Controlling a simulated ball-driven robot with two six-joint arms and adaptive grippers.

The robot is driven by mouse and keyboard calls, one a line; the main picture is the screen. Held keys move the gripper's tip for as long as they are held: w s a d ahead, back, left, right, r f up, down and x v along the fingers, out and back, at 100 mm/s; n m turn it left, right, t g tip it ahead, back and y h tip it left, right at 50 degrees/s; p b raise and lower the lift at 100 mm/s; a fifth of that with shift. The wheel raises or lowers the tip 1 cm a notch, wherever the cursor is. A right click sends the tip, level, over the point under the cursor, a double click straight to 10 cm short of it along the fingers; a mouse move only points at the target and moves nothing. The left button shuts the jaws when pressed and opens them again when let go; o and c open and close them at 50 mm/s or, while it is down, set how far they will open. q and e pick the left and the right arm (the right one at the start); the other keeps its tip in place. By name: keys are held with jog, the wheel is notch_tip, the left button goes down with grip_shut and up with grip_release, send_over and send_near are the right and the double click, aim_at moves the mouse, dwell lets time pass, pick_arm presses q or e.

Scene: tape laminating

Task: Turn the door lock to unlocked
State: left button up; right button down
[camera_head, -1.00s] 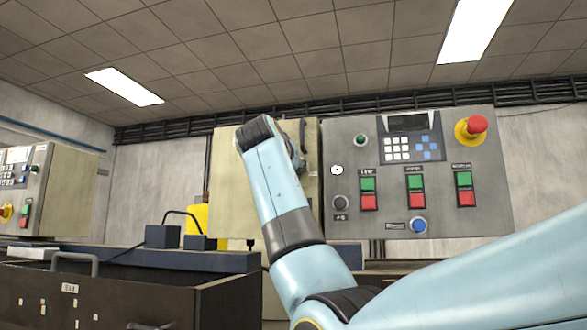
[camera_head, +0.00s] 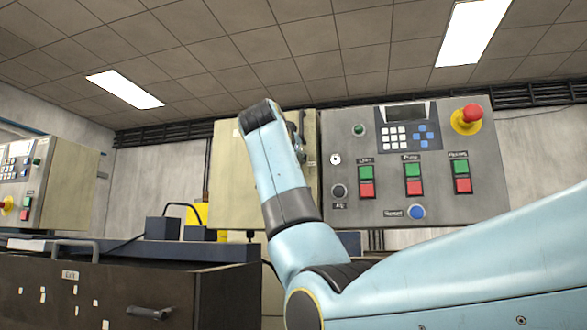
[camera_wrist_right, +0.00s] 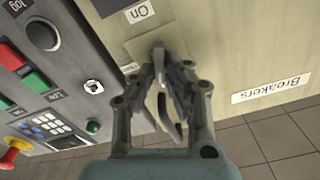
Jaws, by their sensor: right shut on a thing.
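My right gripper (camera_wrist_right: 170,88) is closed on a small grey lever (camera_wrist_right: 158,58) on the beige breaker cabinet (camera_wrist_right: 225,55) in the wrist view. The lever looks like the door lock; a paler square plate lies behind it, but its exact setting is hard to tell. A label reading "On" (camera_wrist_right: 141,11) sits near it, with smaller labels beside the fingers, partly hidden. In the head view my right wrist covers most of the gripper and lever in front of the cabinet (camera_head: 228,178). My left gripper is not in view.
The grey control panel (camera_head: 440,205) stands right beside the cabinet, with a red emergency button (camera_head: 472,113), keypad and several green and red buttons. A dark drawer unit (camera_head: 100,290) stands lower left. A second panel (camera_head: 65,185) is at far left.

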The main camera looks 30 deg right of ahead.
jog(key=shift+s+d+f+m+b, duration=0.15)
jog(key=shift+m+b, duration=1.1)
jog(key=shift+m, duration=1.1)
jog(key=shift+f+m+b, duration=0.2)
jog(key=shift+m+b, duration=1.05)
jog(key=shift+m, duration=1.05)
jog(key=shift+s+d+f+m+b, duration=0.15)
jog(key=shift+m+b, duration=1.1)
jog(key=shift+m, duration=1.1)
jog(key=shift+a, duration=0.1)
jog(key=c, duration=1.4)
grip_release()
jog(key=v, duration=1.2)
jog(key=shift+w, duration=0.1)
